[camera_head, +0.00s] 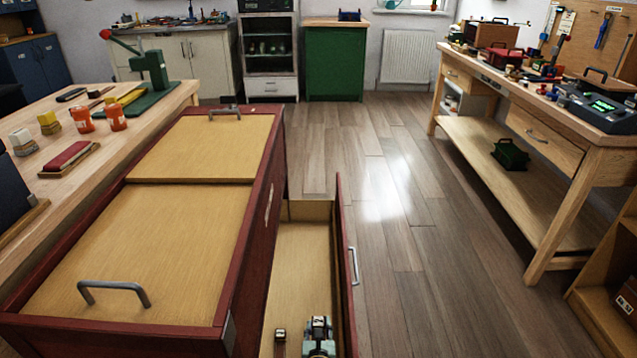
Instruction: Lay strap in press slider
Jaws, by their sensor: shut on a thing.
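A green press (152,68) with a red-knobbed lever stands on a green base on the left workbench. A slider on it is too small to make out. A yellow bar-like piece (132,96) lies at the press base; I cannot tell whether it touches it. I cannot pick out a strap for certain. My gripper is not in view, so its hold on anything is hidden.
A red cabinet (262,182) with wooden lids fills the lower left. Its open drawer (296,262) holds a small dark block (280,335) and a pale teal item (319,338). Orange jars stand on the left workbench (98,150). Floor (400,225) is clear before the right workbench (500,85).

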